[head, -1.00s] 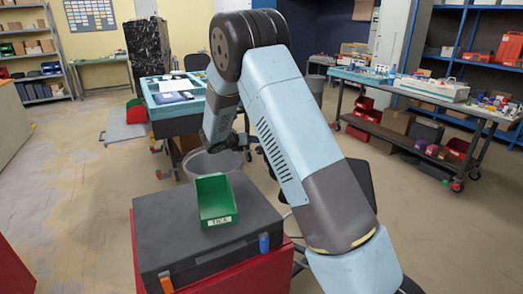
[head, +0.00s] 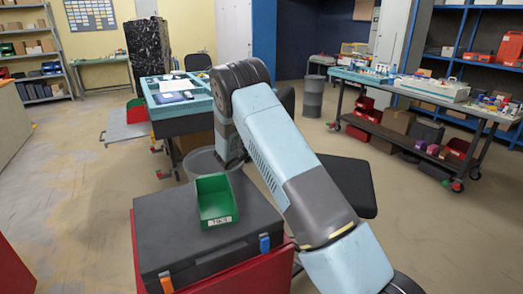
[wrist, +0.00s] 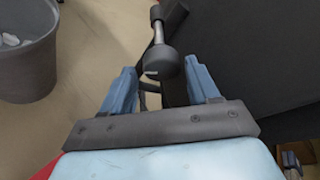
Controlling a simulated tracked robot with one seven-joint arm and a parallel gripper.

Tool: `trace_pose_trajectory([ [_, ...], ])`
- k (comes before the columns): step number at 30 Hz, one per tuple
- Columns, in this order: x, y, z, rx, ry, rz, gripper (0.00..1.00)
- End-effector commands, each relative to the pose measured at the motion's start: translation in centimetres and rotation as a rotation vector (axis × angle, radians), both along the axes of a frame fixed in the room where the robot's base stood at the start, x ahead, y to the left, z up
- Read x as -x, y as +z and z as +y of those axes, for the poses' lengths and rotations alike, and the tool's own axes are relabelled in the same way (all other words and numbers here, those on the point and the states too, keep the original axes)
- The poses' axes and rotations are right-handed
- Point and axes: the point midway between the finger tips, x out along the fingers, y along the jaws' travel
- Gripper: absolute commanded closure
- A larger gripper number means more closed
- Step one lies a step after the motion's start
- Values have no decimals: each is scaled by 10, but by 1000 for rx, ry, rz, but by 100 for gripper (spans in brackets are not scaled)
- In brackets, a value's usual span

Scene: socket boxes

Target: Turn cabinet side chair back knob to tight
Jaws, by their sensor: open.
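A dark rounded knob (wrist: 163,64) on a thin metal rod shows in the wrist view, in line with the gap between the fingers of my gripper (wrist: 160,72). The blue fingers are open, one on each side of the knob, with gaps visible. I cannot tell how tight the knob is. A black chair (head: 348,185) stands beside the dark-topped cabinet (head: 160,235) in the head view, partly hidden by my arm. The gripper's fingers are hidden in the head view. A large dark panel (wrist: 255,50), perhaps part of the chair, fills the right of the wrist view.
A green bin (head: 216,205) sits on the cabinet's dark case. A grey waste bin (wrist: 28,55) stands on the floor at left in the wrist view. A loaded workbench (head: 395,85) stands at the back right. Open floor lies right of the chair.

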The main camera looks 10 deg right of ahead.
Motion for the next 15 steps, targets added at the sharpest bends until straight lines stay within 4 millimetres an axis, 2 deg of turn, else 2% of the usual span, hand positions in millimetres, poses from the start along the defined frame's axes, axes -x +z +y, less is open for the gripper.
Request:
trace_pose_trajectory([
  [7,-27,-12,-27,0,-2,0,40],
  [15,-40,-18,-40,0,0,0,40],
])
